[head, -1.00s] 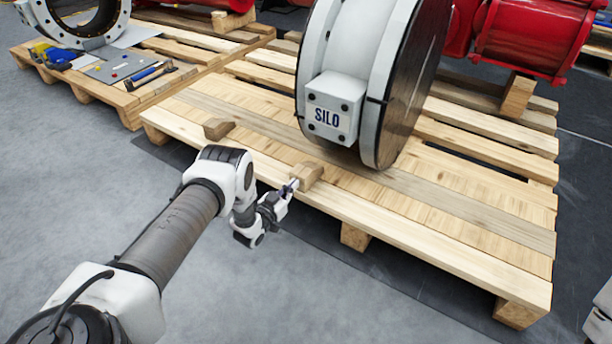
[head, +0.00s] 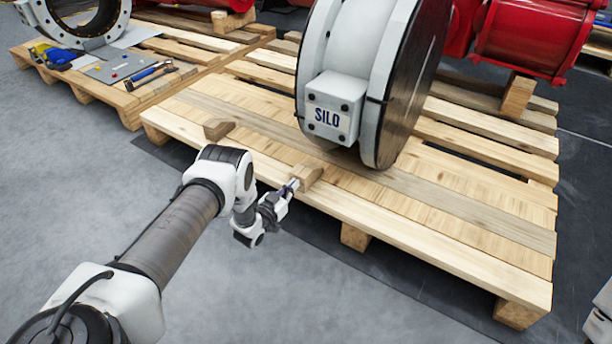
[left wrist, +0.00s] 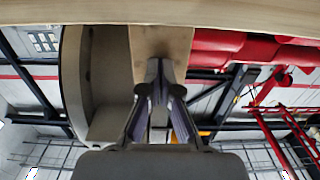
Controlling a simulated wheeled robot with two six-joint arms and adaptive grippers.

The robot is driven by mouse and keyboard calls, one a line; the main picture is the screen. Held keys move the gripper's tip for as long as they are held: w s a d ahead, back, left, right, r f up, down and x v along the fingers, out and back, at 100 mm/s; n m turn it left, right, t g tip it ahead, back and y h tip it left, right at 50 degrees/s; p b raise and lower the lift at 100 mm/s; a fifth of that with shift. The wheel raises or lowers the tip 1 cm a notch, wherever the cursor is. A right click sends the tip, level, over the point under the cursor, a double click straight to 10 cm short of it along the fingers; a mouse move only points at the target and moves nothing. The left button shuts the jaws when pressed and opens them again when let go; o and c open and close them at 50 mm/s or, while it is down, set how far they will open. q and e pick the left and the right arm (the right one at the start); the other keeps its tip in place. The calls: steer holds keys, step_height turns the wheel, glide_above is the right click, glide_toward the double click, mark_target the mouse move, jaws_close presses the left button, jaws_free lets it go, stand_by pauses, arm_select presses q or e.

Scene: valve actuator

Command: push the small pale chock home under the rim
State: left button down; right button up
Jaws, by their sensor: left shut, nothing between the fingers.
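The small pale wooden chock (head: 309,174) sits on the front boards of the near pallet, just in front of the white valve body's rim (head: 385,110). My left gripper (head: 292,185) is shut and empty, its fingertips at the chock's near end. In the left wrist view the shut fingertips (left wrist: 157,68) overlap the chock's face (left wrist: 160,42) and appear to touch it. The gap between chock and rim is hard to judge. My right gripper is in neither view.
A second wooden block (head: 218,129) lies farther left on the same pallet (head: 440,245). The valve carries a SILO box (head: 335,105). Red equipment (head: 530,40) stands behind. Grey floor is open in front.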

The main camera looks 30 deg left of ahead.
mark_target(312, 165)
arm_select(q)
steer(key=shift+w, duration=0.1)
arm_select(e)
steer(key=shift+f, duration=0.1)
arm_select(q)
steer(key=shift+w+d+f+b, duration=0.1)
steer(key=shift+w+d+b, duration=0.05)
steer(key=shift+w+b, duration=1.1)
steer(key=shift+w+d+b, duration=0.2)
steer(key=shift+w+b, duration=1.85)
steer(key=shift+w, duration=0.7)
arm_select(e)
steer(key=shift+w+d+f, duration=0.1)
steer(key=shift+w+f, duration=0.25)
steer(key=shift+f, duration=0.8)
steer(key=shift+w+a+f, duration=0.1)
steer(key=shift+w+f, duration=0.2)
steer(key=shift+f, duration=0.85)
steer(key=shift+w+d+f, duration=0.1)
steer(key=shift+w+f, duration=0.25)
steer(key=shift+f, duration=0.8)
arm_select(q)
steer(key=shift+w+d+b, duration=0.1)
steer(key=shift+w+b, duration=0.35)
steer(key=shift+w, duration=1)
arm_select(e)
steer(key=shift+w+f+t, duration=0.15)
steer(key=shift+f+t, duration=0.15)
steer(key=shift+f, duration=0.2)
